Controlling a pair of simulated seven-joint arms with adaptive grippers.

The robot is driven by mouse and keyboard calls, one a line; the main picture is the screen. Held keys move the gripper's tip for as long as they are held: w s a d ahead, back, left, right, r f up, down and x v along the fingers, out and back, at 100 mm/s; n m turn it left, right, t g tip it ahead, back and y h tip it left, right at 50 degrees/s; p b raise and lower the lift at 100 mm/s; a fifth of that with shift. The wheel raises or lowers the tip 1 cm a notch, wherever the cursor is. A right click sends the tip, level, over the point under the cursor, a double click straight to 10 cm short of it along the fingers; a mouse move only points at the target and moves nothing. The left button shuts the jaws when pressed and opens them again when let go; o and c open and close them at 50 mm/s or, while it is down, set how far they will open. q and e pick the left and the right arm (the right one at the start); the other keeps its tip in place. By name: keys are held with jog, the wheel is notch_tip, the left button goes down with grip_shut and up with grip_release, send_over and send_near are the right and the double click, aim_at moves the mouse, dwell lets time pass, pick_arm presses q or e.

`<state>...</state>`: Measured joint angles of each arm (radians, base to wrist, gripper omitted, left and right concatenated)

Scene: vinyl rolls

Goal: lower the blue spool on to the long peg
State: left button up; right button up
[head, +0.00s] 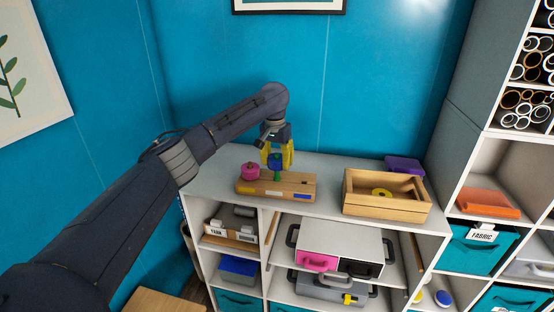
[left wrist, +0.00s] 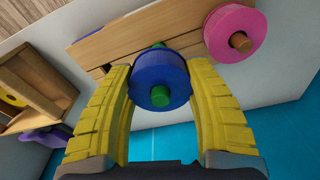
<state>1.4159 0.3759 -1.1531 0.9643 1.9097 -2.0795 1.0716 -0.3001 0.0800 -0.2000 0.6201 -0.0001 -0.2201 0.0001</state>
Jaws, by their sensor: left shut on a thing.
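The blue spool (head: 275,160) is between the yellow fingers of my left gripper (head: 277,156), which is shut on it. In the left wrist view the fingers (left wrist: 161,100) press the spool (left wrist: 160,72) from both sides. A green peg (head: 277,177) shows below the spool, at the wooden base (head: 304,183). In the wrist view green shows at the near face of the spool (left wrist: 160,96) and beyond it, so the peg looks to pass through. The spool appears held above the base. My right gripper is not in view.
A pink spool (head: 250,170) sits on a brown peg at the left of the base, close to the blue spool. A wooden tray (head: 385,208) with a yellow ring (head: 381,192) stands to the right, a purple item (head: 404,166) behind it. The white top between is clear.

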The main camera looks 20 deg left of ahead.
pick_arm(q)
jog(key=shift+f, duration=0.2)
dwell(0.5)
jog(key=shift+f, duration=0.45)
jog(key=o, duration=2.1)
jog(key=shift+s+a+r, duration=0.1)
jog(key=shift+s+r, duration=0.05)
jog(key=shift+r, duration=1.35)
jog(key=shift+s+d+r, duration=0.1)
jog(key=shift+s+r, duration=0.05)
jog(key=shift+r, duration=1.3)
jog(key=shift+s+a+r, duration=0.1)
jog(key=shift+s+r, duration=0.05)
jog(key=shift+r, duration=1.35)
